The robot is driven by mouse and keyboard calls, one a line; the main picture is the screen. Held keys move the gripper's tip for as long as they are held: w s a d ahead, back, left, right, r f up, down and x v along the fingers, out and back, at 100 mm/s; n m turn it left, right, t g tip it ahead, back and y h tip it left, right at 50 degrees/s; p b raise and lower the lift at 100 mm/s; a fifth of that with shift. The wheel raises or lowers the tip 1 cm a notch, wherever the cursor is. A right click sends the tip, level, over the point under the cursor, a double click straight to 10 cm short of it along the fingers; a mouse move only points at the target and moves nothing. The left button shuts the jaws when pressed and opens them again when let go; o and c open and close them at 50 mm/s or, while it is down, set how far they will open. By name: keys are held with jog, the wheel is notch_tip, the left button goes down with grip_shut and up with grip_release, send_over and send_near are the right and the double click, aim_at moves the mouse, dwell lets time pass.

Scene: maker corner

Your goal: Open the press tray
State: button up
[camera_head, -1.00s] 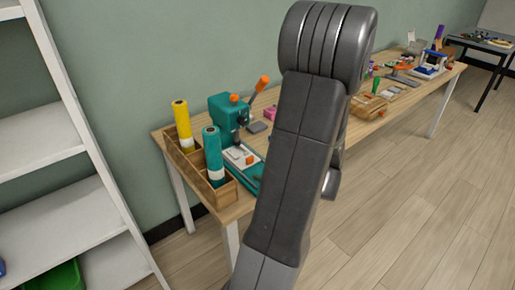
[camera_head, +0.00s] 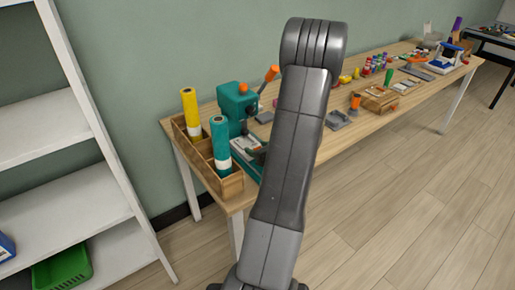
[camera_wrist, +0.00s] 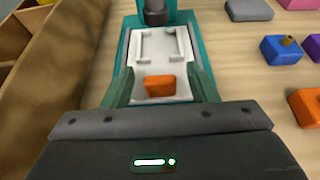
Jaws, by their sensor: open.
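The teal press (camera_head: 236,106) stands on the near end of the wooden table, with an orange lever at its upper right. In the wrist view its pale grey press tray (camera_wrist: 178,47) lies in the teal base (camera_wrist: 120,58) below the press head. An orange block-like handle (camera_wrist: 159,86) is at the tray's near end. My gripper (camera_wrist: 162,73) is open, with one finger on each side of the orange handle. I cannot tell whether the fingers touch it. In the head view my arm hides part of the press base.
A wooden box (camera_head: 226,187) with yellow and teal rolls stands left of the press; its wall also shows in the wrist view (camera_wrist: 65,50). Small coloured parts, including a blue block (camera_wrist: 282,50), lie to the right. A white shelf (camera_head: 75,200) stands at left.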

jog(key=shift+w+a+f, duration=0.1)
jog(key=shift+w+a, duration=0.1)
jog(key=shift+w, duration=0.05)
grip_shut()
jog(key=s+d+b, duration=0.1)
jog(key=s+d, duration=0.1)
jog(key=s, duration=0.1)
jog(key=s+d+b, duration=0.1)
jog(key=s+d, duration=0.1)
jog(key=s, duration=0.1)
jog(key=s+d, duration=0.2)
jog(key=shift+s+d+b, duration=0.25)
jog(key=shift+s+b, duration=0.15)
grip_release()
jog(key=shift+s, duration=0.1)
